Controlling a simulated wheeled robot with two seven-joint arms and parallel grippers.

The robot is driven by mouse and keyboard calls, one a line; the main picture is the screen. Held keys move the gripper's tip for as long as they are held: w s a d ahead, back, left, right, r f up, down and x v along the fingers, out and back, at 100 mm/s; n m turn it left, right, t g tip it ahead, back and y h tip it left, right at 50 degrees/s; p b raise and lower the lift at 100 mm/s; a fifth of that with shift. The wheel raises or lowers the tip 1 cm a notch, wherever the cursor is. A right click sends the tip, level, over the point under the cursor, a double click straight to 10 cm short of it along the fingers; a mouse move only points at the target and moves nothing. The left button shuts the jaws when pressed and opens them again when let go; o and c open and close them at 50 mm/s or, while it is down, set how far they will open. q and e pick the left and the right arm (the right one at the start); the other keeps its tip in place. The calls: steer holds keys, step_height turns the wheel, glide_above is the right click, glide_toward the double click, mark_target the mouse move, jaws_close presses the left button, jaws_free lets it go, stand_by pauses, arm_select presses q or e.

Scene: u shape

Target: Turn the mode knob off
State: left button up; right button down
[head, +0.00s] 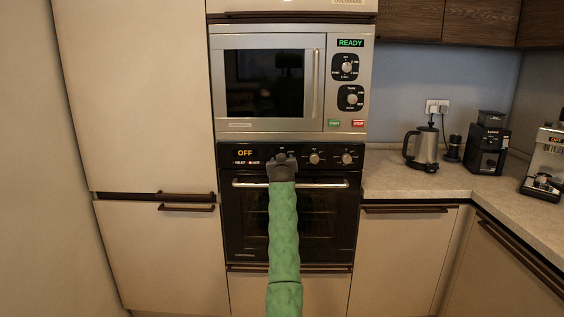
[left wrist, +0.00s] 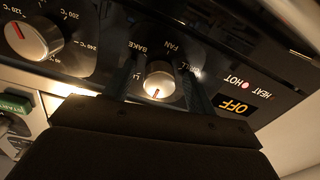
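The mode knob (left wrist: 160,82) is a round silver knob with a red mark, set on the oven's black panel among labels including BAKE and FAN. In the left wrist view its red mark points toward the bottom of the picture. My left gripper (left wrist: 160,66) is open, with one dark finger on each side of the knob and visible gaps between. In the head view my left gripper (head: 283,163) is at the oven panel and mostly hides this knob. The oven display (head: 245,153) reads OFF; it also shows in the left wrist view (left wrist: 237,106). My right gripper is not in view.
Other oven knobs (head: 315,158) sit right of my gripper. The oven handle bar (head: 330,185) runs below the panel. A microwave (head: 265,82) showing READY is above. A kettle (head: 426,148) and coffee machines stand on the right counter (head: 440,182).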

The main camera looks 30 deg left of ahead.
arm_select(q)
steer(key=shift+s, duration=0.1)
steer(key=shift+s+d, duration=0.25)
steer(key=v, duration=0.7)
steer(key=shift+b, duration=0.45)
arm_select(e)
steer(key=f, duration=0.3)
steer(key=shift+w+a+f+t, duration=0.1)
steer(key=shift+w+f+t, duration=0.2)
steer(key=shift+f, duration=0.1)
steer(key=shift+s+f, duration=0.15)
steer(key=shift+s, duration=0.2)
